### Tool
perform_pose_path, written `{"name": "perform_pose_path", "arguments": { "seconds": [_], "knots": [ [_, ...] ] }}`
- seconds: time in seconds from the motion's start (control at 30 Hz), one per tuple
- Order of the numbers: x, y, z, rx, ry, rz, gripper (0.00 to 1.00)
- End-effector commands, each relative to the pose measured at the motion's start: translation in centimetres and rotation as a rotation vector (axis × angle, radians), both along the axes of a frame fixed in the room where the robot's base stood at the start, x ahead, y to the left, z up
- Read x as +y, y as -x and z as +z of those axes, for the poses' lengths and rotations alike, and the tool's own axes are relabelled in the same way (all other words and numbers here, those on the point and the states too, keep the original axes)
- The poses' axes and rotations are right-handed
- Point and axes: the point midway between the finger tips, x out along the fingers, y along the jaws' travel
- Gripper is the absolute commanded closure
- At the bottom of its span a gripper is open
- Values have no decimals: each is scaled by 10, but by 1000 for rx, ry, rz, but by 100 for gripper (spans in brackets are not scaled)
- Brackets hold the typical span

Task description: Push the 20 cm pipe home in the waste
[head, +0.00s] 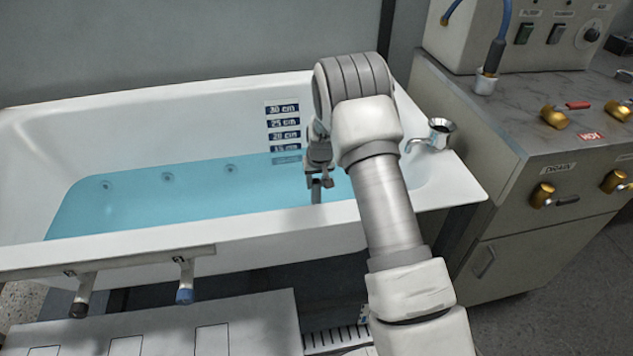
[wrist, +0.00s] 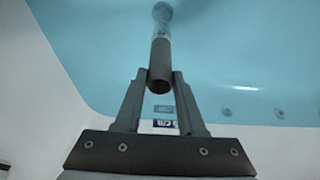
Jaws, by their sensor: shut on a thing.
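The held pipe (wrist: 160,68) is a grey tube with an open dark near end. In the head view the pipe (head: 316,190) stands roughly upright below my gripper, its lower part in the water. My gripper (wrist: 161,78) is shut on its upper end; in the head view my gripper (head: 318,168) is over the tub's right part. The waste (wrist: 162,12) appears as a round pale fitting under the water, in line with the pipe's far end. I cannot tell how deep the pipe sits in it. The tub (head: 230,222) holds blue water.
A depth scale (head: 283,120) is on the far wall. A tap (head: 437,132) sits at the tub's right end, beside a counter with brass valves (head: 555,117). Two more pipes, one blue-ended (head: 184,285) and one black-ended (head: 82,300), hang from the front rack (head: 120,258).

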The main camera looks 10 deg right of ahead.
Motion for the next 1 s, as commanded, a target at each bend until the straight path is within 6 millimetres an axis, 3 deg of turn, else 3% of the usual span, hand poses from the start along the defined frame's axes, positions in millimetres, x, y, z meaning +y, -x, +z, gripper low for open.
{"name": "perform_pose_path", "arguments": {
  "seconds": [1.0],
  "knots": [
    [0, 0, -27, -1, 0, 0, 100]
  ]
}}
